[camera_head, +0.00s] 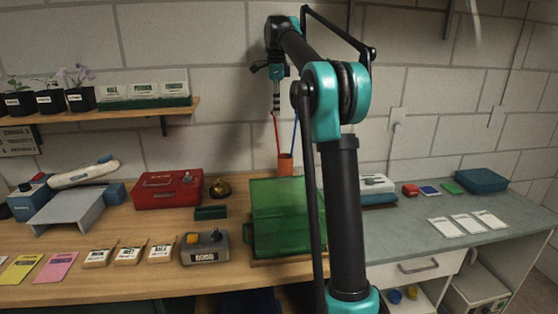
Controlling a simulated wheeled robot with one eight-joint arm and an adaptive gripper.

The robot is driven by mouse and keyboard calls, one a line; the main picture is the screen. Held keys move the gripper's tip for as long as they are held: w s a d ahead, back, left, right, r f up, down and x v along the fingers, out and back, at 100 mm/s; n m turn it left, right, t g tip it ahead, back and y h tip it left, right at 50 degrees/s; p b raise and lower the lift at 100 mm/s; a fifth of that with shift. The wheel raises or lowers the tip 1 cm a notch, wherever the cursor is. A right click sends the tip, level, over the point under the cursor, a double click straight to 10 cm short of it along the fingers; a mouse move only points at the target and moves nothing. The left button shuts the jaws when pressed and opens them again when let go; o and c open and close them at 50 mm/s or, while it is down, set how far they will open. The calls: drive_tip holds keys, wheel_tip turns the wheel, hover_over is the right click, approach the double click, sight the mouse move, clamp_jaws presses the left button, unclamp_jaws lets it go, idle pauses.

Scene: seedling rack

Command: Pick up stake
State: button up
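An orange cup (285,165) stands on the wooden bench near the wall, behind the green box. A thin red stake (277,135) and a thin blue stake (295,135) stand up out of it, leaning apart, the red one to the left. Their lower ends are hidden in the cup. My gripper (276,107) points down above the cup, with its tips at the upper end of the red stake. It is too small and dark to tell whether the fingers are closed on the stake. My arm passes just right of the blue stake.
A green translucent box (283,220) stands in front of the cup. A red cash box (167,190), a brass bell (220,188) and a grey button box (205,248) are to the left. A shelf (150,107) with potted seedlings hangs at upper left. The grey counter (400,235) at right has clear room.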

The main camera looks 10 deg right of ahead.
wheel_tip(320, 180, down, 5)
drive_tip(key=shift+r, duration=0.15)
hover_over(278, 147)
drive_tip(key=shift+w+a+f, duration=0.1)
drive_tip(key=shift+a+f, duration=0.05)
drive_tip(key=shift+f, duration=1.25)
drive_tip(key=shift+w+a+f, duration=0.1)
drive_tip(key=shift+a+f, duration=0.05)
drive_tip(key=shift+f, duration=1.2)
clamp_jaws()
